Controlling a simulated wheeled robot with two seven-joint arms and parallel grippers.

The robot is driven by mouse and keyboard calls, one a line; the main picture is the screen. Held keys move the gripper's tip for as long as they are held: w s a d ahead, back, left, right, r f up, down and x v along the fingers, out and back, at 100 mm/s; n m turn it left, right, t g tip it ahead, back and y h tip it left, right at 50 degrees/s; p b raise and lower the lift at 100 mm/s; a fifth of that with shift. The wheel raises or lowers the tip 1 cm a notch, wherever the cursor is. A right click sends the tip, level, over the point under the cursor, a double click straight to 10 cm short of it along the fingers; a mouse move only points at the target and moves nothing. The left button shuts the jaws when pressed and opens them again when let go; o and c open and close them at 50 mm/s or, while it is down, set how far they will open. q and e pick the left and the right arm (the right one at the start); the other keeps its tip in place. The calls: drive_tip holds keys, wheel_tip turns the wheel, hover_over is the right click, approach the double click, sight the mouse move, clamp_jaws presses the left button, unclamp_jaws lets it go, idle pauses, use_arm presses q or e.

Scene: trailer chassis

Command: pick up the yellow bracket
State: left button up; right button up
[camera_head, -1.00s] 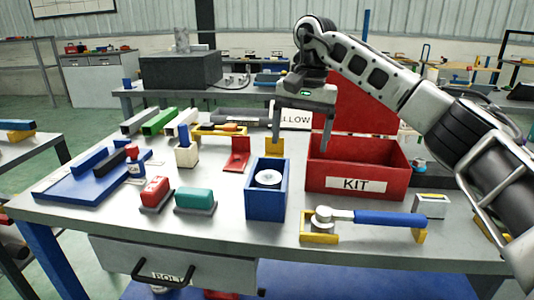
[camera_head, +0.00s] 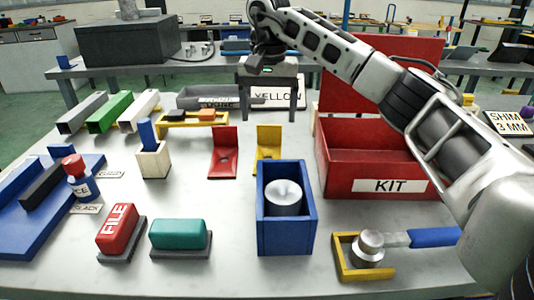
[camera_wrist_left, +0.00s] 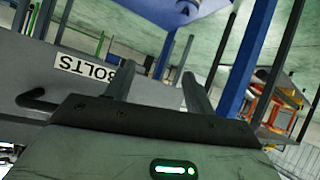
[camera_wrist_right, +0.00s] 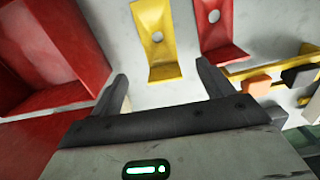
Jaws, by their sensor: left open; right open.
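The yellow bracket (camera_head: 268,143) stands on the table between the red bracket and the red KIT box. It is L-shaped, with a hole in its upright plate. My right gripper (camera_head: 268,112) is open and empty, beyond and above the bracket in the head view. In the right wrist view the yellow bracket (camera_wrist_right: 157,42) lies ahead of the spread fingers (camera_wrist_right: 162,88), roughly between their lines, and apart from them. My left gripper (camera_wrist_left: 158,82) is open and empty, near the front of the BOLTS drawer; it is out of the head view.
The red bracket (camera_head: 223,152) stands just left of the yellow one. The red KIT box (camera_head: 375,160) with its raised lid is close on the right. A blue box (camera_head: 287,230) holding a round metal part stands in front. A YELLOW sign (camera_head: 277,97) is behind.

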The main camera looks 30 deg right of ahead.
sight(268, 154)
wheel_tip(268, 154, down, 9)
drive_tip(key=shift+s+r, duration=0.15)
drive_tip(key=c, duration=1.2)
drive_tip(key=shift+r, duration=0.1)
drive_tip(key=shift+c, duration=1.2)
drive_tip(key=shift+r, duration=0.1)
